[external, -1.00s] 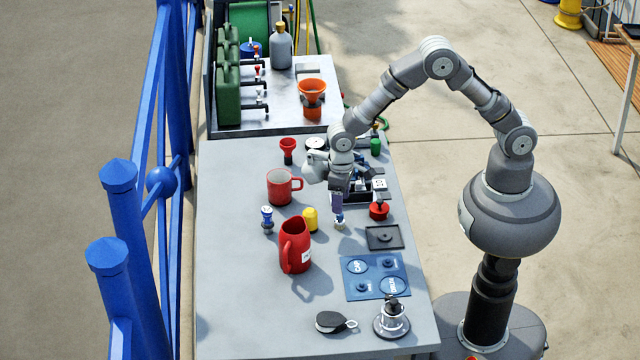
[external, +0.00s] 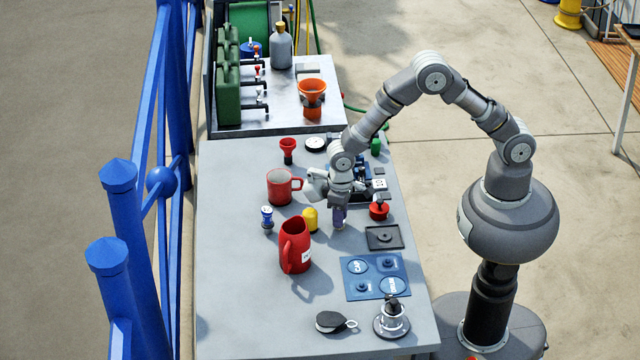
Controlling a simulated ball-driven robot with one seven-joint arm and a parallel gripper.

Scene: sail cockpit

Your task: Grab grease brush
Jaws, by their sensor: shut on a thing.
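The brush's foot seems to touch the table; I cannot tell if there is a small gap.
A red mug (external: 280,187) and a yellow item (external: 310,218) stand left of the gripper, with a red jug (external: 295,247) in front. A red-topped item (external: 379,210) and a dark tray (external: 384,237) are to the right. The front left of the table is clear.

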